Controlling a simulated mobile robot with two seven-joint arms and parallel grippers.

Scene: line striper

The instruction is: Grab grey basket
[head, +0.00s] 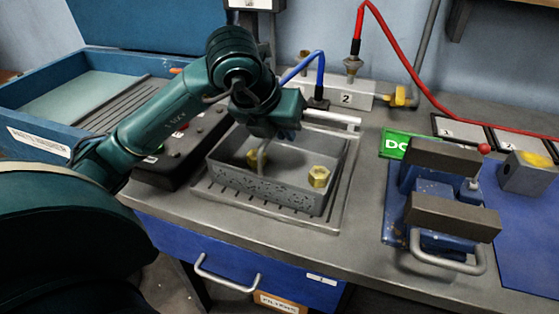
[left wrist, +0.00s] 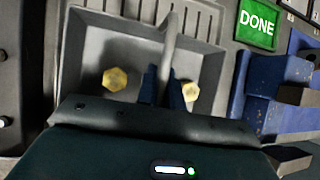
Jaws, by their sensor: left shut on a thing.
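The grey basket (head: 270,190) sits on a slotted drain tray (head: 345,205) on the counter. Two yellow hex fittings lie in it, one at the right (head: 319,176) and one at the left (head: 257,158). My left gripper (head: 264,143) is over the basket from above, shut on the basket's grey handle. In the left wrist view the blue fingers (left wrist: 163,88) close around the handle bar (left wrist: 171,40), between the two fittings. The basket (left wrist: 95,55) fills the upper middle there. The fingertips are partly hidden in the head view. My right gripper is not in view.
A green DONE sign (head: 396,143) and a blue vise with grey jaws (head: 440,200) stand to the right. A black control box (head: 170,155) is at the left, beside an open blue case (head: 50,95). A metal block with blue and red cables (head: 345,96) stands behind.

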